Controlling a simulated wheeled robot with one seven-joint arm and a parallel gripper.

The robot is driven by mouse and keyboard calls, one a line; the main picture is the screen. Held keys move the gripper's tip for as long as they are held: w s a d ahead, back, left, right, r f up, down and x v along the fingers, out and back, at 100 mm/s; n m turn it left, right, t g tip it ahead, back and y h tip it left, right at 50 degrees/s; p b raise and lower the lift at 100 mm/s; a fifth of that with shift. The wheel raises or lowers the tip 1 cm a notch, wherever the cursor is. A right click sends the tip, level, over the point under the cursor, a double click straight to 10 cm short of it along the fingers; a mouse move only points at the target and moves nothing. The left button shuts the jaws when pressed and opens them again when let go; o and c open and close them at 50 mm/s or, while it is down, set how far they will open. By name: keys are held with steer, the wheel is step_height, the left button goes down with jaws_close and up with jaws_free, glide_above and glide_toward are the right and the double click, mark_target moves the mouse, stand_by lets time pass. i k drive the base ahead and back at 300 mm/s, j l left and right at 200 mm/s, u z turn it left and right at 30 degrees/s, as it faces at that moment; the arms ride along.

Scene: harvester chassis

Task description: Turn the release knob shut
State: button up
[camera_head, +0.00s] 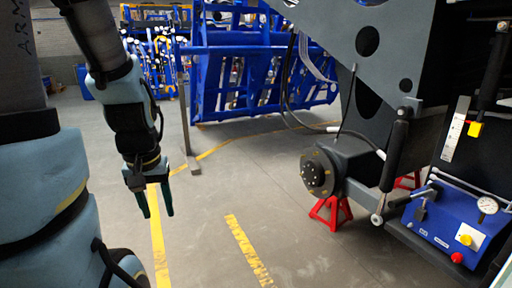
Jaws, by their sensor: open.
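A blue control box (443,232) sits low at the right of the head view. Its face carries a red round knob (457,258) at the lower edge and a small yellow square part (465,239) above it. A dial gauge (487,205) stands on top, and a dark lever handle (423,208) is at its left. I cannot tell for sure which part is the release knob, or how it is turned. My gripper (157,213) hangs at the left, pointing down, open and empty. It is far from the box and touches nothing.
The grey chassis (400,60) with a round hub (319,173) stands on red jack stands (331,212) between my gripper and the box. A dark cylinder (394,155) slopes beside the box. Blue racks (255,70) stand behind. The floor with yellow lines (247,250) is clear.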

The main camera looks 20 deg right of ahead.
mark_target(457, 258)
steer(key=i+l+z, duration=0.1)
steer(key=i+z, duration=0.15)
steer(key=z, duration=0.15)
steer(key=i+z, duration=0.25)
steer(key=z, duration=0.15)
steer(key=i+j+z, duration=0.1)
steer(key=i+z, duration=0.15)
steer(key=z, duration=0.15)
steer(key=i+j+z, duration=0.15)
steer(key=z, duration=0.25)
steer(key=i+j+z, duration=0.25)
steer(key=z, duration=0.15)
steer(key=i+j+z, duration=0.2)
steer(key=i+z, duration=0.2)
steer(key=i+j+z, duration=0.25)
steer(key=z, duration=0.15)
steer(key=i+j+z, duration=0.2)
steer(key=j+z, duration=0.2)
steer(key=i+j+z, duration=0.25)
steer(key=j, duration=0.35)
steer(key=i+j+z, duration=0.1)
steer(key=i+j, duration=0.15)
steer(key=i+j+z, duration=0.15)
steer(key=j, duration=0.25)
